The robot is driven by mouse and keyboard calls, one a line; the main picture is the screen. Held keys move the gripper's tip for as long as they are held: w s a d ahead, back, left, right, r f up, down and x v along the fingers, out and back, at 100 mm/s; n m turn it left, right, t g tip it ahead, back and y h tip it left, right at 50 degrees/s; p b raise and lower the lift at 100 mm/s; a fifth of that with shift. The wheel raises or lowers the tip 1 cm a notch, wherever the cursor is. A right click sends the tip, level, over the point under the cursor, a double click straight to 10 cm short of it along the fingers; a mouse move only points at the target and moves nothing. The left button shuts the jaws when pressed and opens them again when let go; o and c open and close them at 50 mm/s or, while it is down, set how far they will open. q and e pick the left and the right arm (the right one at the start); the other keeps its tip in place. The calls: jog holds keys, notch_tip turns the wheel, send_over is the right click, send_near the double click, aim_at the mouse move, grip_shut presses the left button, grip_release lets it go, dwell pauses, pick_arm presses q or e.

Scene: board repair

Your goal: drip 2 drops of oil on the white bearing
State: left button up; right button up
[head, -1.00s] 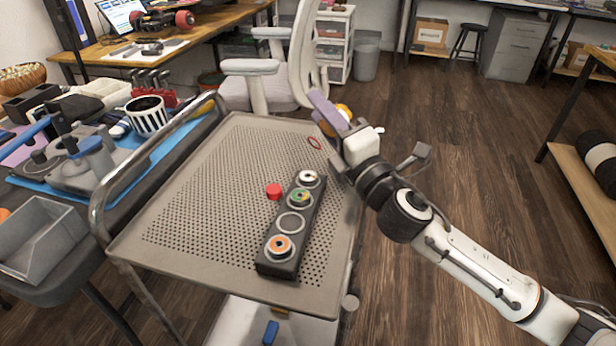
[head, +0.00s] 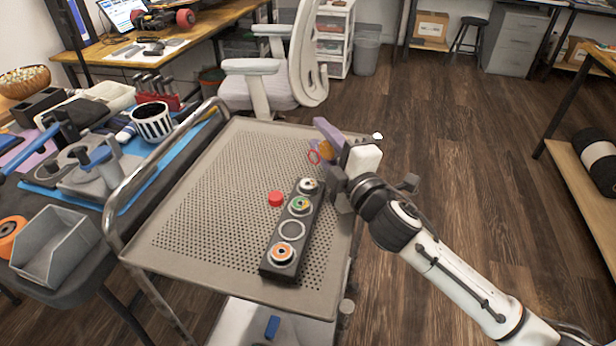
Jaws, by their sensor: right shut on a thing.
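A black holder (head: 270,268) on the cart carries a row of round bearings. The one at its far end (head: 308,186) has a pale, whitish face and looks like the white bearing. Nearer come a green bearing (head: 300,204), a grey ring with a dark centre (head: 292,230) and an orange bearing (head: 283,253). My right gripper (head: 328,146) is just beyond and right of the holder's far end, above the cart's right edge. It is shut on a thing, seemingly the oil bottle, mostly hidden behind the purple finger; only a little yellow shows. My left gripper is not in view.
A red cap (head: 276,199) stands left of the holder. A thin red ring (head: 314,153) shows beside the gripper. The perforated cart top (head: 200,215) is otherwise clear. A raised metal rail (head: 130,200) bounds its left side, beside a crowded table with a grey bin (head: 55,245).

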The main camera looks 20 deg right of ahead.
jog(key=shift+f, duration=0.1)
pick_arm(q)
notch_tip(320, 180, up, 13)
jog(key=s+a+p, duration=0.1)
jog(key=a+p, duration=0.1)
jog(key=p, duration=1.8)
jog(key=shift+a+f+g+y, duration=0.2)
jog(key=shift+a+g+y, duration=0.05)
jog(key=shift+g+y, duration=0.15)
pick_arm(e)
jog(key=shift+r+m+g+y, duration=0.4)
jog(key=shift+r+m+g, duration=0.45)
jog(key=shift+m, duration=0.95)
jog(key=shift+r+m+g+y, duration=0.4)
jog(key=shift+r+m+g, duration=0.5)
jog(key=shift+m, duration=0.9)
jog(key=shift+r+m+g+y, duration=0.4)
jog(key=shift+r+m+g, duration=0.45)
jog(key=shift+m, duration=0.95)
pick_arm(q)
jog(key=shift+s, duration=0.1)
